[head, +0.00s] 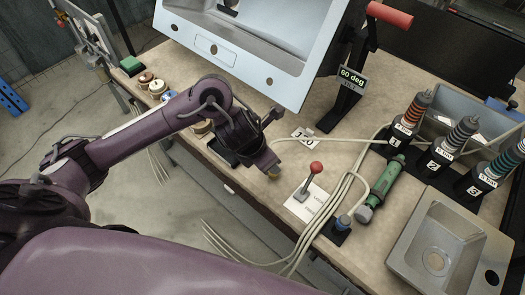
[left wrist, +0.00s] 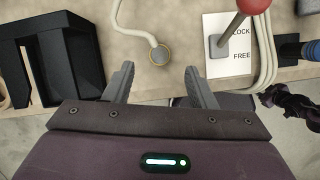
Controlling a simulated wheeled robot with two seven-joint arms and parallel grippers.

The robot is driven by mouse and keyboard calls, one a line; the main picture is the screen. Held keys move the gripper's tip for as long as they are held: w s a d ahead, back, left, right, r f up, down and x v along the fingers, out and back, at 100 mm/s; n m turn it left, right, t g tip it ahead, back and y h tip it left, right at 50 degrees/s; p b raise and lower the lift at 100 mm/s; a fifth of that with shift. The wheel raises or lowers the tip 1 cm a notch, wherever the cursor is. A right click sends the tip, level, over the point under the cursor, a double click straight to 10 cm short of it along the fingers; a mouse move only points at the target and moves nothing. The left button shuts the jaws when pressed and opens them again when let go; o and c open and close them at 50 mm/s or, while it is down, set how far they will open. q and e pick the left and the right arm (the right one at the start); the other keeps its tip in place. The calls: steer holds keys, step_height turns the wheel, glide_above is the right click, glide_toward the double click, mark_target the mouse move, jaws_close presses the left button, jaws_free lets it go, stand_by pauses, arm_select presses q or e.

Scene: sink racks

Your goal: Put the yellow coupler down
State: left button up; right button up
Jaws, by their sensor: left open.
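In the head view the coupler (head: 274,172) shows only in small part at the tip of my left gripper (head: 268,164). My left gripper also shows in the left wrist view (left wrist: 158,70), with its two fingers spread and nothing between them. My right gripper cannot be made out in either view.
A black holder (left wrist: 60,60) stands left of the coupler. Right of it are the red-knobbed lever (head: 315,169) on its LOCK/FREE card and a blue coupler (head: 343,221) in a black stand. Hoses cross the counter. A green cylinder (head: 381,188) and metal sink (head: 400,250) lie farther right.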

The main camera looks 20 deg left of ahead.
arm_select(q)
steer(key=shift+p+v, duration=0.5)
steer(key=shift+v, duration=1.45)
